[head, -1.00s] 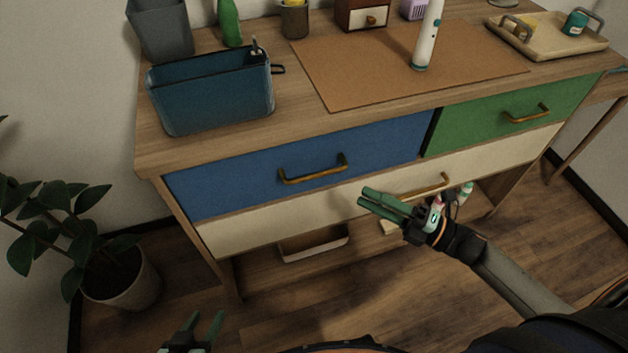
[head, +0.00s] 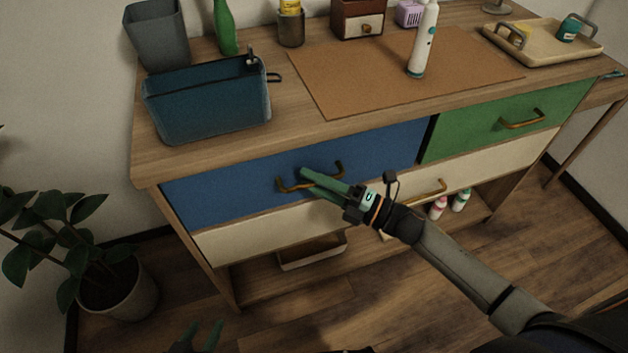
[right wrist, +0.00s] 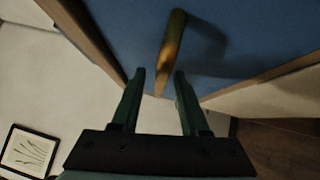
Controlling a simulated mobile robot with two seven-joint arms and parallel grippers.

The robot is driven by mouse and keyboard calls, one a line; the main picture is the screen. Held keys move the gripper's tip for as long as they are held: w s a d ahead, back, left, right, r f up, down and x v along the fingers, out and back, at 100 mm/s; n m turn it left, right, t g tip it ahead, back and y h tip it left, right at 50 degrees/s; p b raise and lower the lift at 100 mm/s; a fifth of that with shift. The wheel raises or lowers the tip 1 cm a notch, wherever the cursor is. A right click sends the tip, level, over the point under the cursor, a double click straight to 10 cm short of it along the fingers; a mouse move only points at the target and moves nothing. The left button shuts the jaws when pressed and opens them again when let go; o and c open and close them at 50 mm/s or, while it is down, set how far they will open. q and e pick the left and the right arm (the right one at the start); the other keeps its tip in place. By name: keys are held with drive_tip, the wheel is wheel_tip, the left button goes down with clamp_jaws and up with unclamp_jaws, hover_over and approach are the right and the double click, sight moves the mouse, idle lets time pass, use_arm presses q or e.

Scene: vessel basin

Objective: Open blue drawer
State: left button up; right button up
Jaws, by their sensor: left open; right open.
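The blue drawer (head: 240,183) is shut in the upper left of the desk front. Its brass bar handle (head: 338,170) is partly hidden behind my right gripper in the head view. My right gripper (head: 303,181) is open, with its green fingertips at the handle. In the right wrist view the handle (right wrist: 172,50) lies ahead, between the lines of the two open fingers (right wrist: 158,80); I cannot tell whether they touch it. My left gripper (head: 200,335) is open and empty, low at the bottom edge, well away from the drawer.
A green drawer (head: 500,125) is at the right and a cream drawer (head: 480,172) below. A blue bin (head: 205,108) stands on the desktop above the blue drawer. A potted plant (head: 118,300) is at the left. The floor in front is clear.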

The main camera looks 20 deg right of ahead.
clamp_jaws()
idle(0.3)
idle(1.1)
